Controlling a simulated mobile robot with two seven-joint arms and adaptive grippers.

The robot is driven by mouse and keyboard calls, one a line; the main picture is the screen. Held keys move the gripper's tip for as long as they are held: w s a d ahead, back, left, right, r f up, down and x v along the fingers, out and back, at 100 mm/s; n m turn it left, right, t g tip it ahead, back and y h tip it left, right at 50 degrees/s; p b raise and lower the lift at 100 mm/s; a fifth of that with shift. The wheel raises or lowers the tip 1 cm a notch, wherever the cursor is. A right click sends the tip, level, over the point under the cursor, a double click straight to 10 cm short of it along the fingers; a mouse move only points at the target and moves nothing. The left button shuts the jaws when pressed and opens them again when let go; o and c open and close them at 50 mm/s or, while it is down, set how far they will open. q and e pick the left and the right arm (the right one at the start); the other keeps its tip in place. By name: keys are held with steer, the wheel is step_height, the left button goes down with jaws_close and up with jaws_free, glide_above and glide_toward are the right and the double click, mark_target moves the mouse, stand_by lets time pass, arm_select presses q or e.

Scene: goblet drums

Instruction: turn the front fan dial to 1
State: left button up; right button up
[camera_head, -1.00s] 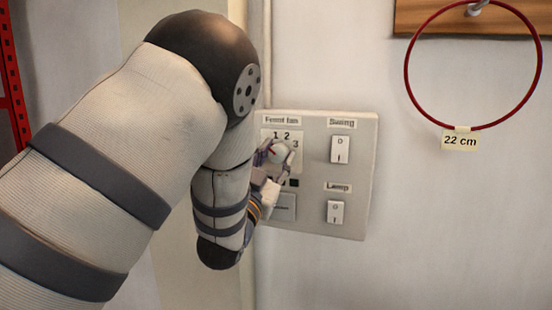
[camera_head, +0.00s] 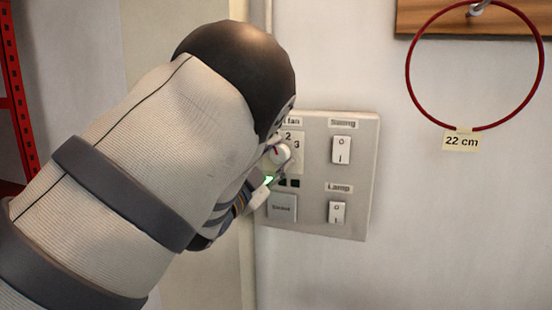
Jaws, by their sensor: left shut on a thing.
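The front fan dial (camera_head: 281,154) is a round whitish knob on the upper left of a grey wall panel (camera_head: 311,226). The numbers 2 and 3 show around it; the 1 is hidden behind my arm. A small dark reddish mark shows on the knob's upper left. My left gripper (camera_head: 278,160) is shut on the dial, its fingers partly hidden by my wrist. A green light (camera_head: 268,180) glows below the dial, left of two dark squares (camera_head: 289,183). My right gripper is not in view.
The panel also carries a Swing switch (camera_head: 341,149), a Lamp switch (camera_head: 337,212) and a grey button (camera_head: 282,207) below the dial. A red hoop (camera_head: 408,82) tagged 22 cm hangs to the right. A red rack (camera_head: 12,90) stands far left.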

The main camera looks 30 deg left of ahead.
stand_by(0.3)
arm_select(q)
steer(key=o, duration=1.2)
steer(key=shift+c, duration=0.2)
steer(key=v, duration=1.2)
